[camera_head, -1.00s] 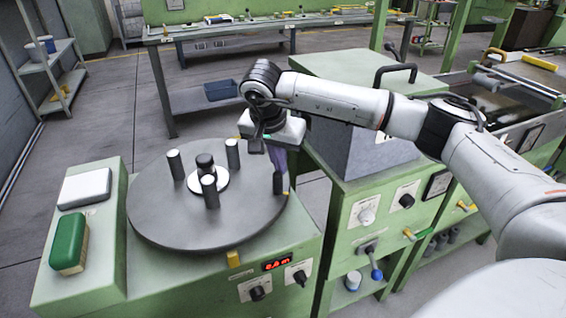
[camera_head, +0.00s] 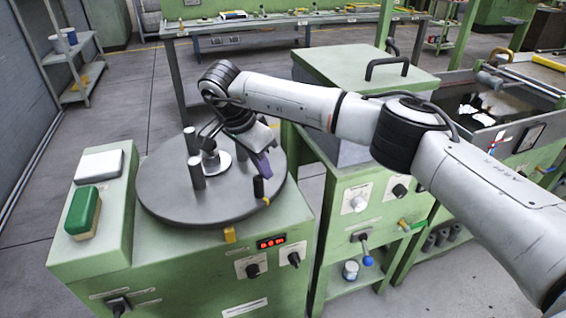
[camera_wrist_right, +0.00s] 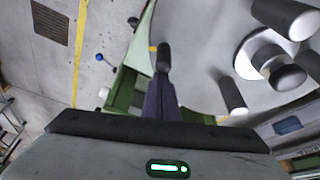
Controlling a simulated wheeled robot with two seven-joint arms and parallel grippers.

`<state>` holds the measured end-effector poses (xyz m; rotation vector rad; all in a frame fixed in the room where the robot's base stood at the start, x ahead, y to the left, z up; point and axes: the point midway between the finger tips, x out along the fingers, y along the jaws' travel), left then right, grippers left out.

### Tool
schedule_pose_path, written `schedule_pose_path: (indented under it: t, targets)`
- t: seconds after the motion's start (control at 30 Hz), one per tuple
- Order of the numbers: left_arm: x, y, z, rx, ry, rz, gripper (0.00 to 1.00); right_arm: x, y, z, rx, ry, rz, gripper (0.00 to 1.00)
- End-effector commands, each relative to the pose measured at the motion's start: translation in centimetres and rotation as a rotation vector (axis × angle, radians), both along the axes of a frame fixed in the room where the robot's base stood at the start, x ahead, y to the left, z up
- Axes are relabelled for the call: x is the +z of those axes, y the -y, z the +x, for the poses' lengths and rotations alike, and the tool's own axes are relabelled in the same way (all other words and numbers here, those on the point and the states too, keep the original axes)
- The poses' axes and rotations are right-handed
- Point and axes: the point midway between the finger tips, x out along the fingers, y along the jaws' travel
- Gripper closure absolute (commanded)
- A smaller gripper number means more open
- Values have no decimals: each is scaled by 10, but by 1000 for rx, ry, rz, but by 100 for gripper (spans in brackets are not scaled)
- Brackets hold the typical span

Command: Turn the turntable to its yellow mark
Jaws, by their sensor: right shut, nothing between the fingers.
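A yellow block (camera_head: 230,234) sits on the cabinet at the disc's front edge. My right gripper (camera_head: 264,167) is shut and empty, its purple fingers just behind the peg. In the right wrist view the fingers (camera_wrist_right: 161,98) reach the peg (camera_wrist_right: 163,57); contact is unclear. My left gripper is out of view.
A white box (camera_head: 99,165) and a green-topped block (camera_head: 83,212) sit on the cabinet left of the disc. A red display (camera_head: 271,242) and knobs are on its front. A green cabinet with a black handle (camera_head: 387,68) stands close on the right.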

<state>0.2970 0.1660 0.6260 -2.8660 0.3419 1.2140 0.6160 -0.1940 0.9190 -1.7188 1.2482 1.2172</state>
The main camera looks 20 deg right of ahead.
Motion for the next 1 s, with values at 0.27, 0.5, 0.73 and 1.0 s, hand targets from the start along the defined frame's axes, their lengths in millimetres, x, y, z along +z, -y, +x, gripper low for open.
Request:
schedule_pose_path:
  t: [0.27, 0.5, 0.73, 1.0]
  targets:
    - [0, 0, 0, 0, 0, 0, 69, 0, -35, -4, 22, -1, 2, 100]
    - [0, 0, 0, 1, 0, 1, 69, 0, -57, -9, 25, 0, 2, 100]
    - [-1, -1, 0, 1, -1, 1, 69, -1, -76, -13, 25, -1, 2, 100]
    - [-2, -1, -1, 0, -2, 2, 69, -1, -92, -15, 23, 0, 1, 100]
